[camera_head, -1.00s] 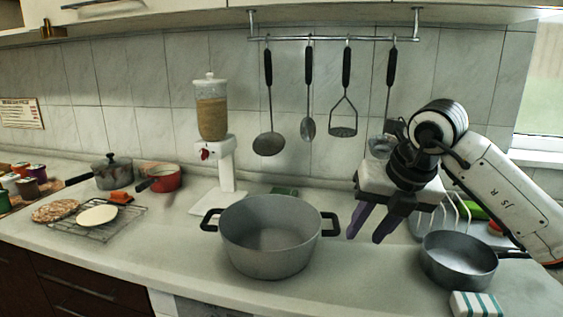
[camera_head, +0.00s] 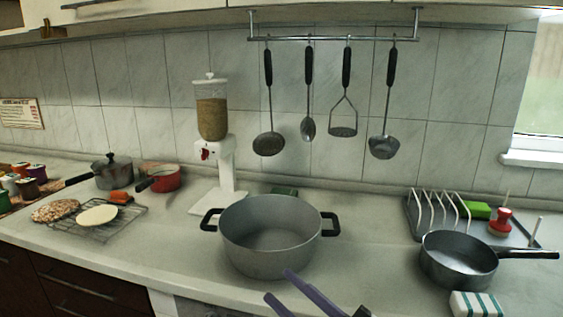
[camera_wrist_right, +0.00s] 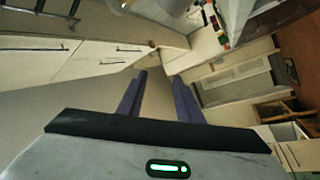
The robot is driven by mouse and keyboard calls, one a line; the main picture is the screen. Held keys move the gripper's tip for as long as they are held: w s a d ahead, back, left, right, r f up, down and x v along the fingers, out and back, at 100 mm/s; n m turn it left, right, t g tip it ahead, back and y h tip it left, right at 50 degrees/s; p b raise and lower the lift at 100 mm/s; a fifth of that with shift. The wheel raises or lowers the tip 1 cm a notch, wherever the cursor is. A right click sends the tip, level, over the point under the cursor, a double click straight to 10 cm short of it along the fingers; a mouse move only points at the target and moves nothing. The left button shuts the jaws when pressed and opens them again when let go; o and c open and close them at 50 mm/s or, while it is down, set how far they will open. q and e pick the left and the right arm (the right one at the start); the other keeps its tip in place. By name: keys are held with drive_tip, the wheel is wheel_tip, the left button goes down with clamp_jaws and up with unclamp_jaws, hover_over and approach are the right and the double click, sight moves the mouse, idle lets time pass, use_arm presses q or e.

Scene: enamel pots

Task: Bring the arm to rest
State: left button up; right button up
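My right gripper (camera_head: 296,292) shows at the bottom of the head view, its two purple fingers in front of the counter's front edge, just below the large grey pot (camera_head: 270,262). The fingers are apart with nothing between them. In the right wrist view the gripper (camera_wrist_right: 160,84) is also open and empty, with floor and cabinet fronts beyond it. The rest of my right arm is out of the head view. My left gripper is not in view.
A dark saucepan (camera_head: 459,262) and a striped block (camera_head: 476,304) stand at the right. A dish rack (camera_head: 440,212), dispenser (camera_head: 212,115), red pot (camera_head: 165,180) and cooling rack (camera_head: 120,218) are on the counter. Utensils hang from a rail (camera_head: 330,38).

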drive_tip(key=d+f+m+t+h, duration=0.3)
drive_tip(key=d+f+m+h, duration=0.45)
drive_tip(key=f+m, duration=0.35)
drive_tip(key=s+d+f+m+g+h, duration=0.3)
drive_tip(key=s+d+f+g, duration=0.1)
drive_tip(key=s+f, duration=0.6)
drive_tip(key=s+d+f+m+g+h, duration=0.4)
drive_tip(key=s+f, duration=0.7)
drive_tip(key=f, duration=0.4)
drive_tip(key=shift+s, duration=0.1)
